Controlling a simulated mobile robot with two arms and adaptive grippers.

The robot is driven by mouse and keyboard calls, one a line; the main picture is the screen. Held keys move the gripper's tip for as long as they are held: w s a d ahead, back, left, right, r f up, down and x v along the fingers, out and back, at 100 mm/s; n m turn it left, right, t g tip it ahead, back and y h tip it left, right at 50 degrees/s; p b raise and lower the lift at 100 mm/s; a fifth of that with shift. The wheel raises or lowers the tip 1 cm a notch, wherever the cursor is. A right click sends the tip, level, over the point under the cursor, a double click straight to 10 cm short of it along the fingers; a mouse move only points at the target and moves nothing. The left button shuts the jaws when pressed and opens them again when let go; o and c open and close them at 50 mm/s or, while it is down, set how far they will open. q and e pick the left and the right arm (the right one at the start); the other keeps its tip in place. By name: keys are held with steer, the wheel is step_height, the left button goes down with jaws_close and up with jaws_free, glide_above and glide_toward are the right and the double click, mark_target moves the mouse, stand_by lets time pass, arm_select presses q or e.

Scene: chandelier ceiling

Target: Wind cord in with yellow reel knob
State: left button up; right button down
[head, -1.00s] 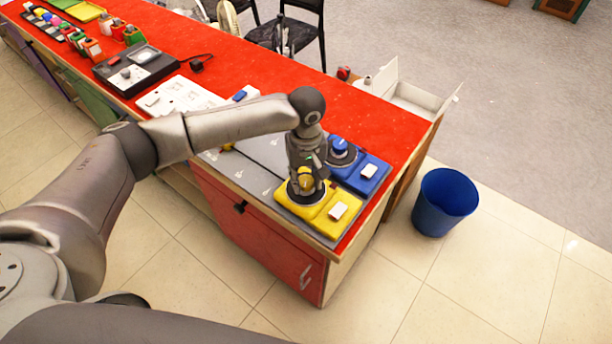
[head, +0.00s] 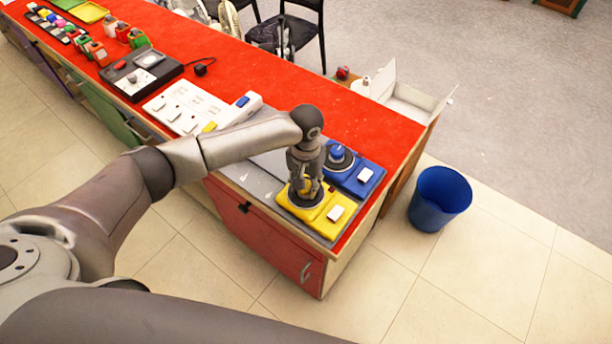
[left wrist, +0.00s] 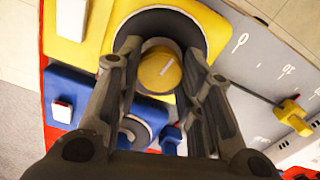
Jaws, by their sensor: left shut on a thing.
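The yellow reel unit (head: 323,224) sits on a grey panel at the table's near right corner. It also shows in the left wrist view (left wrist: 95,25), with a dark round reel under a yellow knob (left wrist: 155,72) bearing a white line. My left gripper (left wrist: 162,52) points down with its fingers on either side of the knob, shut on it. In the head view my left gripper (head: 306,190) mostly hides the knob. My right gripper is not in view.
A blue reel unit (head: 365,183) with its own knob stands close behind the yellow one. A white switch box (head: 185,105) and a black device (head: 140,72) lie further left. A blue bin (head: 440,200) stands on the floor at right.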

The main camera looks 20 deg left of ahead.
arm_select(q)
steer(key=m+p, duration=0.1)
steer(key=m, duration=0.2)
steer(key=shift+r+m+p, duration=0.15)
steer(key=shift+m+p, duration=0.25)
steer(key=m+p, duration=0.1)
steer(key=m, duration=0.2)
steer(key=shift+m, duration=0.3)
steer(key=m+p, duration=0.1)
steer(key=m, duration=0.3)
steer(key=shift+w+m, duration=0.1)
steer(key=shift+m, duration=0.2)
steer(key=m, duration=0.4)
steer(key=shift+m, duration=0.3)
steer(key=m, duration=0.4)
steer(key=m+b, duration=0.1)
steer(key=m, duration=0.4)
steer(key=m+b, duration=0.1)
steer(key=m, duration=0.3)
steer(key=shift+m, duration=0.3)
steer(key=shift+m+b, duration=0.6)
steer(key=shift+m, duration=1.4)
